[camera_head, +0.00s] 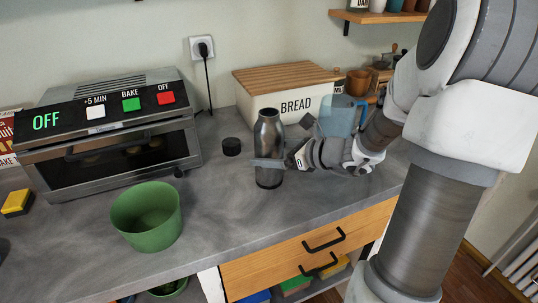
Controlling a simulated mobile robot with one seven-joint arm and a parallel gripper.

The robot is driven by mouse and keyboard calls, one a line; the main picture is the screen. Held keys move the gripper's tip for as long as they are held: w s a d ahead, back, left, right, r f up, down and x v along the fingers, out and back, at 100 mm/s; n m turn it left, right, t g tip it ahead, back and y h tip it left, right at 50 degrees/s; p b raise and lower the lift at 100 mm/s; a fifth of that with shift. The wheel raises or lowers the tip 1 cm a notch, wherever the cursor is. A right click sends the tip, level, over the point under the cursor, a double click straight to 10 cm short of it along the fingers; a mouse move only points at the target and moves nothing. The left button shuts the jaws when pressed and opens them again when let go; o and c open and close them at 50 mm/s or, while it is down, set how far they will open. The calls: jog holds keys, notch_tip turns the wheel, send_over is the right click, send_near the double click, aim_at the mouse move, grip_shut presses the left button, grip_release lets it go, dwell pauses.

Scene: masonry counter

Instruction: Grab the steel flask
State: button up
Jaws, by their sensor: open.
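The steel flask (268,135) stands upright on the grey counter, near the middle of the view. It is dark metal with a narrower neck and an open-looking top. My gripper (270,163) comes in from the right at the flask's lower half. One finger shows across the front of the flask; the other finger is hidden or hard to make out. The jaws are open, with the flask at or between them. I cannot tell whether a finger touches it. A small black cap (231,147) lies on the counter just left of the flask.
A green pot (147,216) stands at the front left. A toaster oven (110,135) fills the back left. A bread box (283,92) stands behind the flask, and a blue translucent pitcher (338,117) is behind my wrist. A yellow sponge (17,202) lies far left. Counter in front of the flask is clear.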

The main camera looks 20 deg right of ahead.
jog(key=shift+w+a+f, duration=0.15)
jog(key=shift+w, duration=0.15)
grip_shut()
dwell(0.3)
